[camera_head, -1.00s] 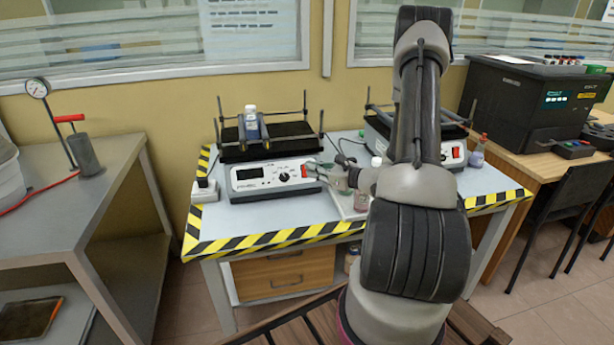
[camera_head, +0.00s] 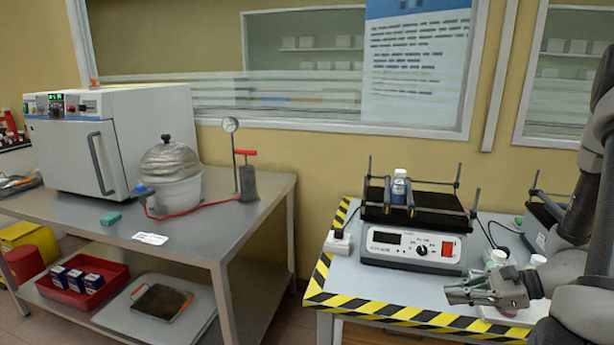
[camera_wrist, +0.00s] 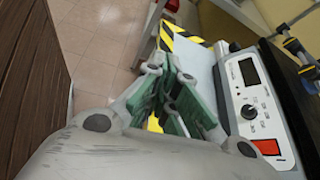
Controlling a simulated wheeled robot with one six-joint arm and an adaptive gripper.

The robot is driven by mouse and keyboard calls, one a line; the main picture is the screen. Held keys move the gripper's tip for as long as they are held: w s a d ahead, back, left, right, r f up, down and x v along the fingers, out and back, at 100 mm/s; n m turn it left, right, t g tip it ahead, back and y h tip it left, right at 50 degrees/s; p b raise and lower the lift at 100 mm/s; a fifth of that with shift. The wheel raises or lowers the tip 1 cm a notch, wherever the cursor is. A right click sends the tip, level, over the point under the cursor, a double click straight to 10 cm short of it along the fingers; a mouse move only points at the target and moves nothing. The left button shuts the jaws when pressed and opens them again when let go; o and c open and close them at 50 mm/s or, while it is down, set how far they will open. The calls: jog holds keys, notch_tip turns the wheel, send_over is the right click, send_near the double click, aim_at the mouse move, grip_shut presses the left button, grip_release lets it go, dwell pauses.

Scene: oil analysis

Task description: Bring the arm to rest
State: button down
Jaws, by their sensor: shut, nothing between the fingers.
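My gripper (camera_head: 472,292) is at the lower right in the head view, over the front part of the table with the yellow-black striped edge. My arm rises at the right border and is partly cut off. In the wrist view the fingers (camera_wrist: 178,108) are shut with nothing between them. The shaker (camera_head: 412,249) with its white front panel stands just behind the gripper, and the two are apart. It also shows at the right of the wrist view (camera_wrist: 252,112). A small white-capped bottle (camera_head: 398,187) stands on the shaker's black top.
White-capped bottles (camera_head: 497,259) stand close behind my gripper, partly hidden by it. A second shaker (camera_head: 538,236) is at the right. The grey metal table (camera_head: 215,232) at left holds a white oven (camera_head: 118,135), a covered pot (camera_head: 172,185) and a hand pump. A floor gap separates the tables.

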jog(key=s+d+r+n+g+h, duration=0.4)
jog(key=s+r+n+g+h, duration=0.3)
jog(key=s+r+n, duration=0.6)
notch_tip(320, 180, up, 12)
jog(key=a+n+t+h, duration=0.2)
jog(key=n+t+h, duration=0.2)
jog(key=n+t, duration=0.2)
jog(key=shift+s+a+f+n+h, duration=0.2)
jog(key=shift+a+n+h, duration=0.15)
jog(key=shift+n, duration=0.45)
